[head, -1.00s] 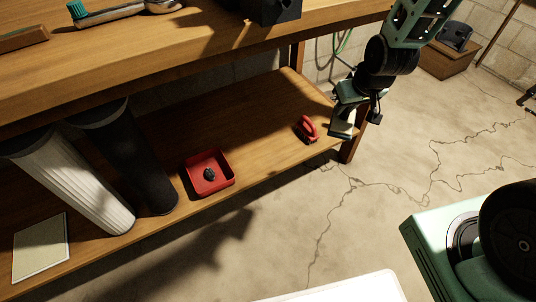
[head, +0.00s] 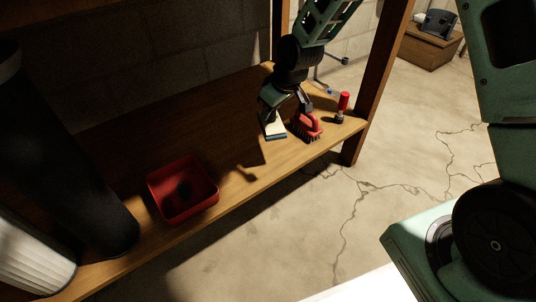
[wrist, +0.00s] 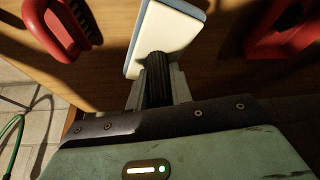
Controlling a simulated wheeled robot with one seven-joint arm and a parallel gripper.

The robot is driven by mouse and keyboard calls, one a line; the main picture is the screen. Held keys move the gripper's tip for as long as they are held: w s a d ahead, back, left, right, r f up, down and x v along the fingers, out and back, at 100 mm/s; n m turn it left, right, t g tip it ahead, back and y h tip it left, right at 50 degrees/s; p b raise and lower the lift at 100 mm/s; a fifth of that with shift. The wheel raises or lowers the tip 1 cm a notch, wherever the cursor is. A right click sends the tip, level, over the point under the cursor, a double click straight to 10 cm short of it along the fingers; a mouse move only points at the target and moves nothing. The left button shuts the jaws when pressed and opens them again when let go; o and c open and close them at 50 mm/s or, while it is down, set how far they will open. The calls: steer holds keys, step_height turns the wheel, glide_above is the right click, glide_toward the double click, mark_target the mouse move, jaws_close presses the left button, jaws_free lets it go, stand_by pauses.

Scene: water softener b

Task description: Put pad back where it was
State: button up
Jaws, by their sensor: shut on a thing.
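My gripper (head: 273,108) is shut on the pad (head: 272,127), a flat white block with a blue edge layer. The pad hangs below my gripper, over the right part of the lower wooden shelf (head: 230,165), just left of a red brush (head: 309,124). In the wrist view the pad (wrist: 165,38) sticks out tilted beyond the fingertips (wrist: 157,78), its white face showing. I cannot tell whether the pad touches the shelf.
A red open tray (head: 205,199) with a dark thing inside stands left on the shelf. A dark cylinder (head: 75,175) and a ribbed white cylinder (head: 30,258) stand further left. A red-topped bottle (head: 343,103) is behind the brush, near the right table leg (head: 378,85).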

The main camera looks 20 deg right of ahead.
steer(key=shift+w+a+f, duration=0.1)
steer(key=shift+w+f, duration=0.05)
steer(key=shift+f, duration=0.2)
step_height(320, 180, down, 10)
steer(key=b, duration=0.6)
steer(key=shift+r, duration=0.25)
steer(key=o, duration=0.9)
